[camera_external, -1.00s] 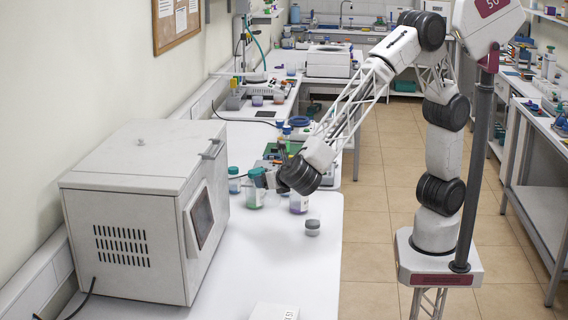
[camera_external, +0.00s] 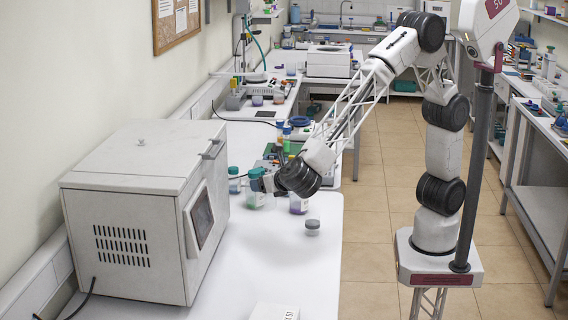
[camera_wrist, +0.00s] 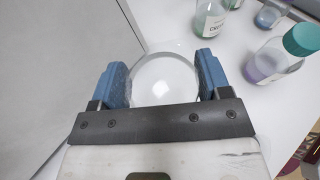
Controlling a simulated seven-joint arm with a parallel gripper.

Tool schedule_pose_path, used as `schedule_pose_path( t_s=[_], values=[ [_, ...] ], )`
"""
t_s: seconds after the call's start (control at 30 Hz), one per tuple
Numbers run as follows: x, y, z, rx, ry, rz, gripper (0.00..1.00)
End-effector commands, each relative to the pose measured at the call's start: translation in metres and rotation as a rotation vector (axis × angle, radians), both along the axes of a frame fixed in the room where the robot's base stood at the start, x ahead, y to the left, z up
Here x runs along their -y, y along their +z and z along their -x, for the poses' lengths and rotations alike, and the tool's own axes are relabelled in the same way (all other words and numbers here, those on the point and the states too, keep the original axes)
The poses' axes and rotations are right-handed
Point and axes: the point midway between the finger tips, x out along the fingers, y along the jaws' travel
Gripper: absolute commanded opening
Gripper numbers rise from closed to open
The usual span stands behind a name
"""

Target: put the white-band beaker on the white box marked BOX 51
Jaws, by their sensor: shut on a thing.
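My gripper (camera_wrist: 164,82) has its two blue fingers on either side of a clear round glass vessel, the beaker (camera_wrist: 164,68), and is shut on it. The wrist view looks into it from above; a white band cannot be made out. In the external view my gripper (camera_external: 262,184) is above the bench, right of the grey cabinet, close to the bottles; the beaker cannot be told apart there. The white box (camera_external: 274,312) lies at the bottom edge of the external view, partly cut off, with dark marking on its right side. It is well in front of my gripper.
A grey cabinet (camera_external: 140,225) stands on the left. A green-liquid bottle (camera_wrist: 209,22) and a teal-capped purple-liquid bottle (camera_wrist: 279,55) stand near the beaker. A small grey-lidded jar (camera_external: 312,227) is near the bench's right edge. The bench between gripper and box is mostly clear.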

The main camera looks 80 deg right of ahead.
Motion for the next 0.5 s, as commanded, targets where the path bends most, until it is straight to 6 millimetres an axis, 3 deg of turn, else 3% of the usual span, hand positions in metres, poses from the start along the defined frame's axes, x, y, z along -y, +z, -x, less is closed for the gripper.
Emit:
schedule_pose_path(
  t_s=[0.27, 0.5],
  values=[
    [-0.085, 0.005, -0.016, 0.0, 0.236, 0.0, 0.45],
    [-0.177, 0.012, -0.019, 0.001, 0.484, -0.001, 0.45]
  ],
)
